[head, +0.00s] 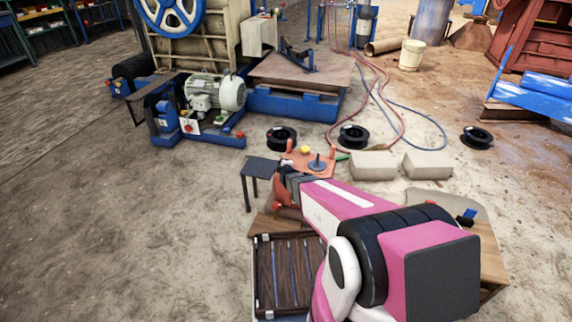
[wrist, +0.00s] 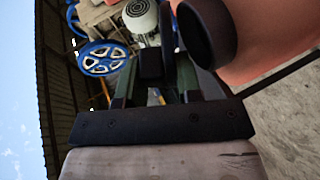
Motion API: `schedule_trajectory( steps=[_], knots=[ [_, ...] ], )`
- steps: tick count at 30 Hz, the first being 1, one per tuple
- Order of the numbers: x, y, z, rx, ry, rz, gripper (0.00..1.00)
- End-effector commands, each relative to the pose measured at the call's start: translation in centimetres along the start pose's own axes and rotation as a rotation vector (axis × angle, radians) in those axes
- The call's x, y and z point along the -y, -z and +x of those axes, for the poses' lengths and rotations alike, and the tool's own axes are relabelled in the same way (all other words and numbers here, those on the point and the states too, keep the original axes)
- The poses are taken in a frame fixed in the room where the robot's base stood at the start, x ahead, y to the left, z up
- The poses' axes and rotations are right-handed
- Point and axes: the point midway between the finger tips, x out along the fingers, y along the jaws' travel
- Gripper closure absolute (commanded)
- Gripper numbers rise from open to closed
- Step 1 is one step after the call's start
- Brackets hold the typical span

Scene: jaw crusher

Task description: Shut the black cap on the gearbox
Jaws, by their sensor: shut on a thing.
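The gearbox is an orange housing (head: 322,168), partly hidden behind my arm. A blue round part (head: 317,162) and a yellow knob (head: 304,149) sit on its top. Its orange side (wrist: 275,35) fills the upper right of the wrist view. The black cap (wrist: 208,30) stands out beside that orange side as a short round piece, tilted, close to my fingers. My gripper (wrist: 166,55) is next to the gearbox, its black fingers close together and shut on the black cap. The exact contact is hidden, and I cannot tell how the cap meets its opening.
A small dark table (head: 260,167) stands left of the gearbox. Two pale blocks (head: 373,165) (head: 428,164) and several black reels (head: 353,136) lie behind. A motor (head: 214,92) is at the back left. Floor at left is clear.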

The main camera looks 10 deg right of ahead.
Motion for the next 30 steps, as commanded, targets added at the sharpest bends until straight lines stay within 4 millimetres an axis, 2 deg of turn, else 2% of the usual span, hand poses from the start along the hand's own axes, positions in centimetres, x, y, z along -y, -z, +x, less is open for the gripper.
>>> schedule_trajectory(
  steps=[9,24,25,26,27,30],
  knots=[
    [0.54,0.02,0.07,0.0,-0.108,-0.043,1.0],
    [0.53,0.02,-0.11,0.0,-0.128,-0.05,1.0],
    [0.52,0.02,-0.12,0.0,-0.128,-0.05,0.65],
    [0.52,0.02,-0.13,-0.001,-0.127,-0.049,0.55],
    [0.54,0.03,-0.13,-0.001,-0.126,-0.049,0.51],
    [0.61,0.04,-0.16,-0.001,-0.124,-0.048,0.51]
  ],
)
